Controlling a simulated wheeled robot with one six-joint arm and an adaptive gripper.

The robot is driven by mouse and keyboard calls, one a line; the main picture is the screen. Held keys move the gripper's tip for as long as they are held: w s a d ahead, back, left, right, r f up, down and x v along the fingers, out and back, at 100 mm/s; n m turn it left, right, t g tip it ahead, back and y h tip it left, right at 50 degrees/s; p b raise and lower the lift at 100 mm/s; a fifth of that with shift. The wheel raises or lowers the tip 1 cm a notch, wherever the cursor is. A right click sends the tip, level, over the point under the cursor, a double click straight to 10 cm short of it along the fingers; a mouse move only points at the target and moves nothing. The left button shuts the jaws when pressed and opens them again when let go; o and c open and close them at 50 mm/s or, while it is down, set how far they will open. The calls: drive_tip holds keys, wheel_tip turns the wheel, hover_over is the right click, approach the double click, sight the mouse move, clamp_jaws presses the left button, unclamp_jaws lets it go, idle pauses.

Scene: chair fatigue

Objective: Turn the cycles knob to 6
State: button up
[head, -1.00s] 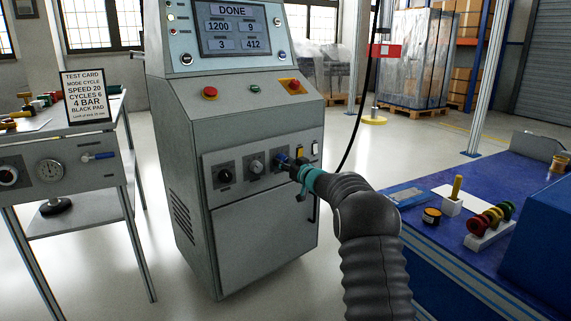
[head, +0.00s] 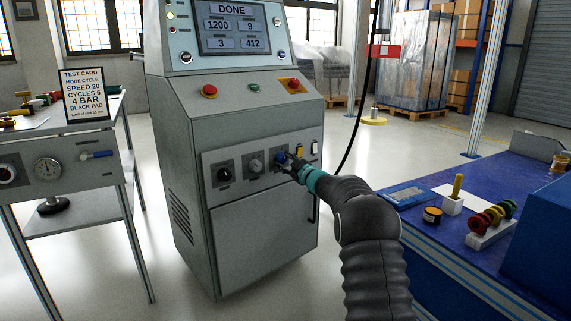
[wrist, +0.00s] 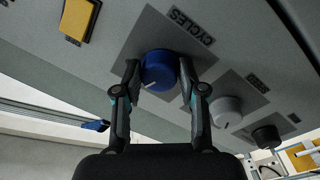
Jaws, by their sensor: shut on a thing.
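The cycles knob (wrist: 158,70) is blue, with a white pointer line, on a grey plate marked CYCLES in the wrist view. My gripper (wrist: 158,78) has a finger on each side of it and is shut on it. In the head view my gripper (head: 286,161) reaches the blue knob (head: 280,157) at the right of a row of three knobs on the grey cabinet. The scale numbers around the knob cannot be read. The test card (head: 84,94) on the left bench reads CYCLES 6. The cabinet's screen (head: 236,27) reads DONE, 1200, 9, 3 and 412.
A grey knob (wrist: 226,111) and a black knob (wrist: 267,137) are beside the blue one. A yellow switch (wrist: 79,20) is on its other side. Red buttons (head: 209,91) sit on the sloped panel. A blue-topped bench (head: 455,195) stands at right.

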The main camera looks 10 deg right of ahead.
drive_tip(key=n, duration=0.3)
drive_tip(key=shift+n, duration=0.4)
drive_tip(key=shift+n+y, duration=0.5)
drive_tip(key=shift+n, duration=1.6)
drive_tip(key=o, duration=1.1)
drive_tip(key=shift+o, duration=0.2)
drive_tip(key=shift+d, duration=0.1)
drive_tip(key=v, duration=1.2)
drive_tip(key=shift+w+r, duration=0.1)
